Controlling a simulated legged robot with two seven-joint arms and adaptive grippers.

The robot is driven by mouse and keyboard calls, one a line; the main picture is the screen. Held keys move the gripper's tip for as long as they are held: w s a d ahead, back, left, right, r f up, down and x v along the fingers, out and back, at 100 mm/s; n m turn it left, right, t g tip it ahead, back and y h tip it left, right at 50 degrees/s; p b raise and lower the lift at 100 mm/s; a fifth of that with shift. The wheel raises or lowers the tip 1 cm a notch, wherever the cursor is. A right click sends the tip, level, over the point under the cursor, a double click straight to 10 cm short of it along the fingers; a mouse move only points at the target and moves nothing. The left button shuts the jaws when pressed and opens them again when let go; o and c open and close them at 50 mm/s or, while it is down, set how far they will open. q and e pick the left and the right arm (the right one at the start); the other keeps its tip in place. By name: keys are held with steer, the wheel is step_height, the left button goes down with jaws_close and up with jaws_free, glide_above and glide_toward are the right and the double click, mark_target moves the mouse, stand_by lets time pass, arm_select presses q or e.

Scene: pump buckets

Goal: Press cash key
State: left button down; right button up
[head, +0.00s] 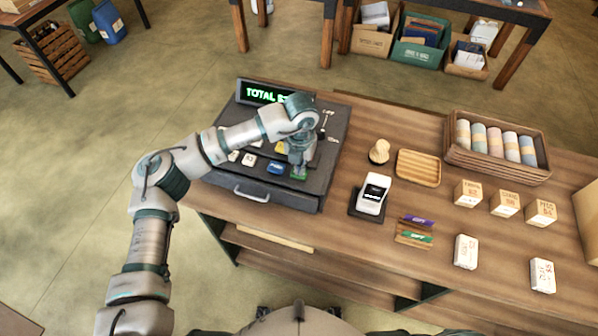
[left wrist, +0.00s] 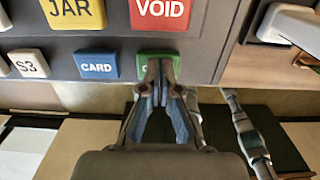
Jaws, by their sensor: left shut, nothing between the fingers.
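The cash register (head: 275,190) stands on the wooden counter with its display lit in green. In the head view its green key (head: 299,177) shows just under my left gripper (head: 298,168). In the left wrist view the green key (left wrist: 150,56) is partly hidden behind the fingertips of my left gripper (left wrist: 160,66), and its label is mostly covered. The fingers are shut, empty and pointed at this key; I cannot tell whether they touch it. The blue CARD key (left wrist: 97,65) is just left of it. My right gripper does not show.
Red VOID (left wrist: 160,14) and yellow JAR (left wrist: 73,12) keys lie in the row above, and a white S3 key (left wrist: 29,64) left of CARD. A card reader (head: 372,194) stands right of the register.

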arm_select(q)
steer(key=shift+d+f, duration=0.2)
steer(key=shift+d, duration=0.15)
steer(key=shift+a+r, duration=0.1)
steer(key=shift+a, duration=0.6)
steer(key=shift+a+r+p, duration=0.15)
steer(key=shift+r+p, duration=0.15)
steer(key=shift+r, duration=0.3)
steer(key=r+p, duration=0.1)
steer(key=r, duration=0.1)
steer(key=d+r+p, duration=0.1)
steer(key=shift+d+r, duration=0.2)
steer(key=shift+r, duration=0.2)
steer(key=shift+a+r+p, duration=0.15)
steer(key=shift+r+p, duration=0.2)
steer(key=shift+r, duration=0.35)
steer(key=shift+a+r, duration=0.25)
steer(key=shift+a, duration=0.2)
steer(key=shift+f, duration=0.1)
